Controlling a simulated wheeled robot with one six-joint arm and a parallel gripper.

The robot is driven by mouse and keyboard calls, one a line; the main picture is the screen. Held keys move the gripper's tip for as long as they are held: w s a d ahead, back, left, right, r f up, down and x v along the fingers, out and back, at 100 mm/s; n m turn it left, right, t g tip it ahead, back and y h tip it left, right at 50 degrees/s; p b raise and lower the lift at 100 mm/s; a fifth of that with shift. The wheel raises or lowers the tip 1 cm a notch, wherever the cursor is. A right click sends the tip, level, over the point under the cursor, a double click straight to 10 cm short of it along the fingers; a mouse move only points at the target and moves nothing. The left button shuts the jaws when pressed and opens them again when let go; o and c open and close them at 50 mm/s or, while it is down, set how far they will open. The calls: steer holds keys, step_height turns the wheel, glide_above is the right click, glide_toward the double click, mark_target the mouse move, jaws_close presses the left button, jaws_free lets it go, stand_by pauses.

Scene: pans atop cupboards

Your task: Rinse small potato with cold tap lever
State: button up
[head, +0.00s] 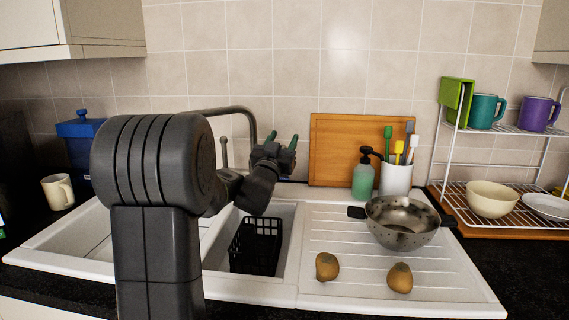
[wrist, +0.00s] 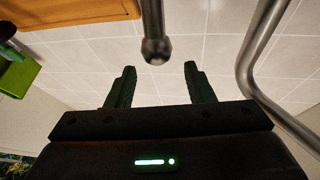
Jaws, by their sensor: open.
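Two brown potatoes lie on the white drainboard in the head view, one on the left (head: 327,266) and one on the right (head: 400,278). They look close in size. The curved metal tap spout (head: 240,110) rises behind the sink; it also shows in the wrist view (wrist: 252,75). A short round-topped metal post (head: 223,150), likely a tap lever, stands beneath it. My gripper (head: 283,139) is raised near the tap, open and empty. In the wrist view a round-ended metal rod (wrist: 153,35) lies beyond the gap between my fingertips (wrist: 160,68), apparently untouched.
A black basket (head: 256,246) sits in the small basin. A metal pan (head: 402,224), soap bottle (head: 363,176) and white utensil holder (head: 396,179) stand on the right. A cutting board (head: 340,150) leans on the wall.

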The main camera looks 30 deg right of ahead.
steer(key=shift+s+a+r, duration=0.15)
steer(key=shift+r, duration=0.25)
steer(key=b+v, duration=0.3)
steer(key=v, duration=0.2)
stand_by(0.4)
steer(key=w+d+p, duration=0.1)
steer(key=d, duration=0.1)
steer(key=w+d+p, duration=0.1)
steer(key=w+d, duration=0.1)
steer(key=shift+w, duration=0.15)
steer(key=shift+w+d+f, duration=0.2)
steer(key=shift+w+f, duration=0.05)
steer(key=shift+f, duration=0.15)
